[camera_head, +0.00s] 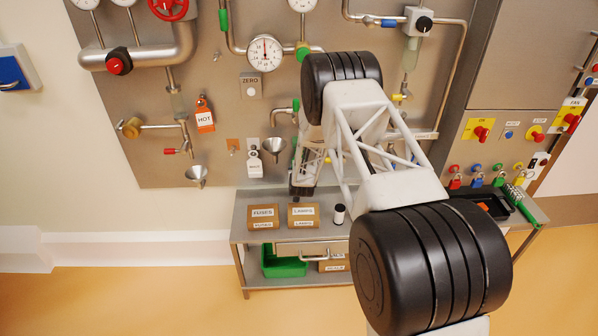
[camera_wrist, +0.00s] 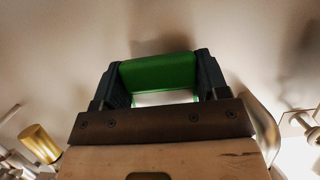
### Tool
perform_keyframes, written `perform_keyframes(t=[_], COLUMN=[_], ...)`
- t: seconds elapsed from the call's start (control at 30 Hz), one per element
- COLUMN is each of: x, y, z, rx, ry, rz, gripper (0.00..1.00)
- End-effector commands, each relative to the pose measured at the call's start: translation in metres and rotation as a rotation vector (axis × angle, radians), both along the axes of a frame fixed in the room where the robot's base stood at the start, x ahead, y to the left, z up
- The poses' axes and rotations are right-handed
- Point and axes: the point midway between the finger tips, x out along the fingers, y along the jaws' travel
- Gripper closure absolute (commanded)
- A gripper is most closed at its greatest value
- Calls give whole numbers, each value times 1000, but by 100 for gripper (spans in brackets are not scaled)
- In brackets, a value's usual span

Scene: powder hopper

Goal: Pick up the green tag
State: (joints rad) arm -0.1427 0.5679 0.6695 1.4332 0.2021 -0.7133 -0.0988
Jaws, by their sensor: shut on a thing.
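The green tag (camera_wrist: 157,72) shows in the wrist view as a green bar with a white face below it, between two dark fingers. My gripper (camera_wrist: 160,66) is shut on it, one finger at each end. The tag's lower part is hidden behind a brown strip with screws. In the head view my arm covers most of the gripper, and I cannot clearly make out the tag there.
An orange HOT tag (camera_head: 205,120) hangs on the steel panel. Below is a bench with a FUSES box (camera_head: 263,222), a LAMPS box (camera_head: 303,222) and a green bin (camera_head: 283,263).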

Motion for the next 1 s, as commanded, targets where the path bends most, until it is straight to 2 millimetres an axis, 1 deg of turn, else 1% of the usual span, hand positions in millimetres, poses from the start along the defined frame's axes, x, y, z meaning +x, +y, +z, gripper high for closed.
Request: perform_keyframes(t=[0.17, 0.27, 0.37, 0.57, 1.0], x=[0, 0, -10, -39, -122], y=[0, 0, 0, 0, 0], z=[7, 15, 14, 15, 15], rx=[0, 0, 0, 0, -1], ry=[-1, -2, 1, 0, 0], rz=[0, 0, 0, 0, 1], gripper=[55, 55, 55, 55, 55])
